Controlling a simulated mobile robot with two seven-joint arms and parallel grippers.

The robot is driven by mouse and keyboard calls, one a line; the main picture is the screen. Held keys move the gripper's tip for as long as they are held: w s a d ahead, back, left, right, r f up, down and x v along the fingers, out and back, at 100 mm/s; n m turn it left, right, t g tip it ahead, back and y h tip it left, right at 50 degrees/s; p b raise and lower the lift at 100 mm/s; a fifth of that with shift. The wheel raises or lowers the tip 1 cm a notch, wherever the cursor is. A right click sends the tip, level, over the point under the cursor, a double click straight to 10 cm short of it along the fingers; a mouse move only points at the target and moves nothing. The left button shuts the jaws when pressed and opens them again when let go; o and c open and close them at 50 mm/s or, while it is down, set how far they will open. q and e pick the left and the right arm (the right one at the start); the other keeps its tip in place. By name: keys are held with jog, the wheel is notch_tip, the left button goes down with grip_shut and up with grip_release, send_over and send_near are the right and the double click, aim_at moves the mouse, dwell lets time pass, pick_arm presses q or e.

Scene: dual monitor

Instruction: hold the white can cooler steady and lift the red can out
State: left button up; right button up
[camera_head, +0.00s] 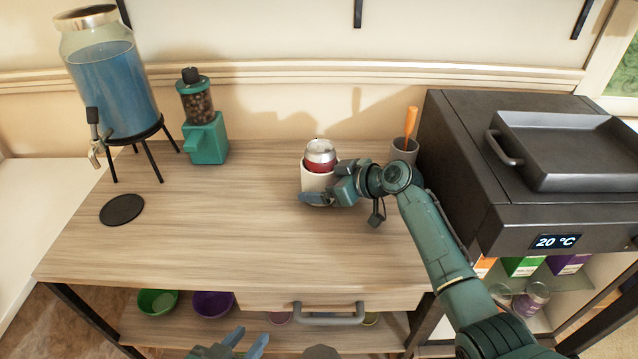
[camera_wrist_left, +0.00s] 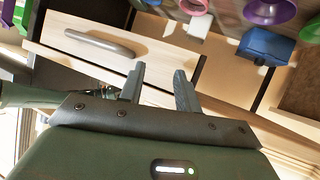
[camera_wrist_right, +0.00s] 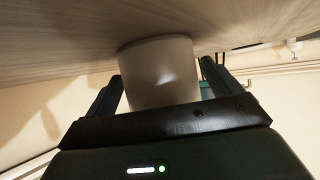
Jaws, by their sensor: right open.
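The white can cooler (camera_head: 314,181) stands upright on the wooden tabletop. The red can (camera_head: 321,158) sits inside it, with its silver top and a red band showing above the rim. My right gripper (camera_head: 325,184) is at the cooler, with its fingers on either side of it. In the right wrist view the cooler (camera_wrist_right: 158,75) stands between the open fingers, with a small gap showing. My left gripper (camera_head: 238,345) is low at the front, below the table edge. In the left wrist view its fingers (camera_wrist_left: 158,88) are apart and empty.
A grey cup (camera_head: 404,150) with an orange handle stands right of the cooler, near a dark oven (camera_head: 465,165). A teal grinder (camera_head: 207,140), a drink dispenser (camera_head: 115,85) and a dark coaster (camera_head: 122,209) are at the left. The drawer handle (camera_head: 329,316) juts out in front.

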jog(key=shift+c, duration=0.2)
jog(key=c, duration=0.6)
jog(key=shift+c, duration=0.2)
